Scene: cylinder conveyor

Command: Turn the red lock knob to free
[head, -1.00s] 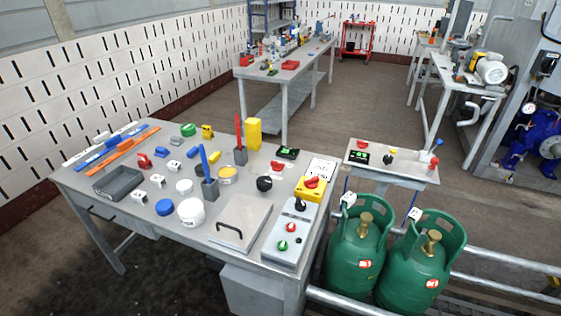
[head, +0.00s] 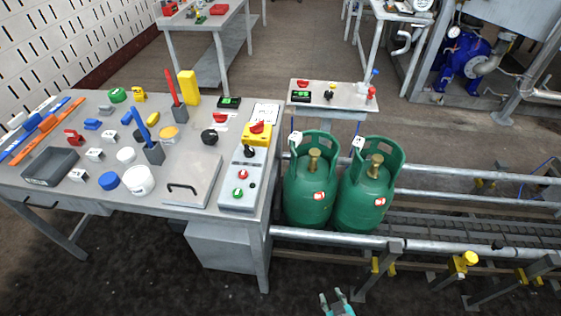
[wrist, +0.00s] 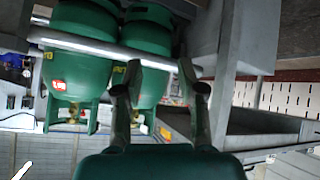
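A red rotary knob (head: 257,127) sits on a yellow box (head: 254,138) at the top of the grey control panel (head: 239,195), near the table's right edge. Which way the knob is set is too small to tell. My gripper (head: 338,296) shows at the bottom edge of the head view, low in front of the rails and well apart from the knob. In the wrist view my gripper (wrist: 157,78) is open, with nothing between its fingers. The knob does not show in the wrist view.
Two green gas cylinders (head: 311,190) (head: 366,195) stand right of the table (head: 90,190), behind a metal rail (head: 325,238). A joystick (head: 249,151), a red button and a green button share the panel. Floor in front is clear.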

